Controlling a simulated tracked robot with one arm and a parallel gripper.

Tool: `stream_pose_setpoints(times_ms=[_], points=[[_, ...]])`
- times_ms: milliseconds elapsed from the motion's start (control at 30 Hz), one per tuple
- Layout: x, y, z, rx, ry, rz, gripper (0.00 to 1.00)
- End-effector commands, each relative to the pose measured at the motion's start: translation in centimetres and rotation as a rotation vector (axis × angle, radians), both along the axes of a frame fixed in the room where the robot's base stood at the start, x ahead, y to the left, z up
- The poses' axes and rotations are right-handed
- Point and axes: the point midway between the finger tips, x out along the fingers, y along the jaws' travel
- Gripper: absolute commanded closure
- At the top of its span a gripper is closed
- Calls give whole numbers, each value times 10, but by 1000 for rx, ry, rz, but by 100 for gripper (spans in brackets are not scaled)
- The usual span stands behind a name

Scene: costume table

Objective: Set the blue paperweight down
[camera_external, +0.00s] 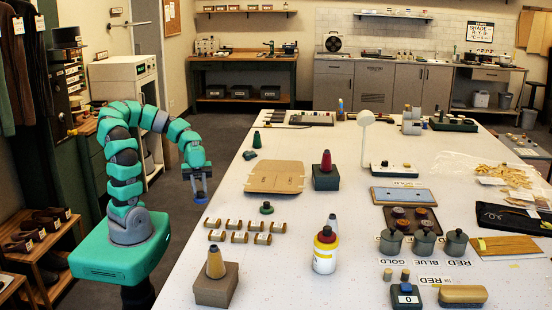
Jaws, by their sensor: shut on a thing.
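My gripper (201,190) hangs at the end of my green arm, pointing down by the left edge of the white table (290,235). It is shut on a small blue thing, the blue paperweight (201,198), which shows at the fingertips. The paperweight is small in this view, and the fingers partly hide it. It appears raised and apart from the tabletop; its exact height over the edge is hard to tell.
Several brass-coloured cylinders (237,231), a tan cone on a box (215,265) and a flat cardboard piece (275,177) lie nearby. A white bottle (325,250) and grey lidded pots (424,240) stand farther right. The tabletop's left strip is mostly clear.

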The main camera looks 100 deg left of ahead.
Motion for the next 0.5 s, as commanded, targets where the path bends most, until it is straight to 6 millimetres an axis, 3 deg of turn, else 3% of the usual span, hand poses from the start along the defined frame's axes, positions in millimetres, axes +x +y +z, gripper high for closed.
stream_pose_setpoints(times_ms=[233,500], points=[[-19,-1,1,-2,-2,2,100],[-58,-2,1,-1,-2,5,100]])
